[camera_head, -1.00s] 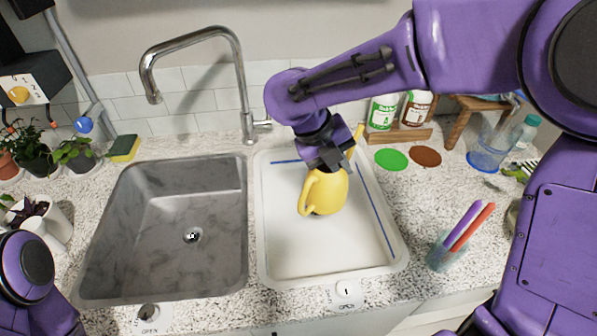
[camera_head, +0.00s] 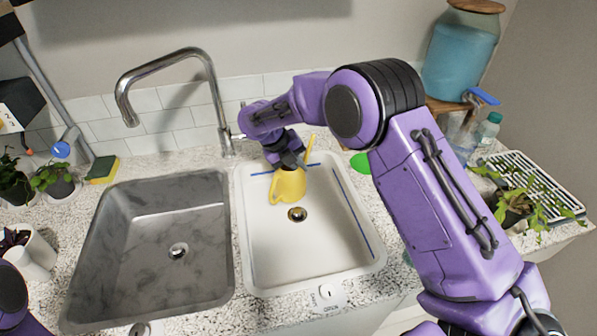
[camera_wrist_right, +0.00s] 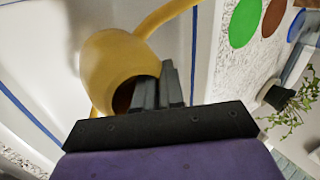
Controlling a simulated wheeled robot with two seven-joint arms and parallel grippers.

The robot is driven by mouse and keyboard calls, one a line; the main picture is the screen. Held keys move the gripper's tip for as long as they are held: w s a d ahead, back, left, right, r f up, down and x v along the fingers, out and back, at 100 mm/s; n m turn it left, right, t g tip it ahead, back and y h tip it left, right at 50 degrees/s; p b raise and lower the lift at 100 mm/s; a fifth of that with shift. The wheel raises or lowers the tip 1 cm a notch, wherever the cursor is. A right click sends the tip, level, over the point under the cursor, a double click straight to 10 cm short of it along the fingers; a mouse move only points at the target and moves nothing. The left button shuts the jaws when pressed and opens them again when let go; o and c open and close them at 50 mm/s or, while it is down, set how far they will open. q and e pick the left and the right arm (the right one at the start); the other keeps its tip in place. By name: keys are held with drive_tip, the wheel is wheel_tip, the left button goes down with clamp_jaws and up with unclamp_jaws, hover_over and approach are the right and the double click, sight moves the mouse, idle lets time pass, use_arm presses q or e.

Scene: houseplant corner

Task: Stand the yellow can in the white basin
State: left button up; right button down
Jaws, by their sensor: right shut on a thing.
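The yellow can (camera_head: 289,187) is upright, inside the outline of the white basin (camera_head: 310,252), toward its back and just behind the drain. Whether its base touches the basin floor I cannot tell. My right gripper (camera_head: 289,167) is above the can, shut on its upper rim. In the right wrist view, the can (camera_wrist_right: 112,68) has its dark opening toward me, with the gripper fingers (camera_wrist_right: 168,88) at the rim. The spout runs off at the top; the handle is partly hidden. My left gripper is out of view.
A sponge (camera_head: 102,170) and potted plants stand at the left. A green disc (camera_head: 360,162), bottle (camera_head: 488,130) and rack (camera_head: 540,180) are at the right.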

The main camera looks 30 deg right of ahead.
wheel_tip(320, 180, down, 3)
drive_tip(key=shift+r+p, duration=0.15)
drive_tip(key=shift+p, duration=0.4)
drive_tip(key=shift+f, duration=0.3)
drive_tip(key=c, duration=1.2)
unclamp_jaws()
drive_tip(key=shift+c, duration=0.2)
drive_tip(key=shift+r, duration=0.1)
drive_tip(key=b+v, duration=0.2)
drive_tip(key=v, duration=0.9)
drive_tip(key=shift+a+r, duration=0.15)
drive_tip(key=shift+r, duration=0.1)
drive_tip(key=shift+a+r, duration=0.1)
drive_tip(key=shift+r, duration=0.15)
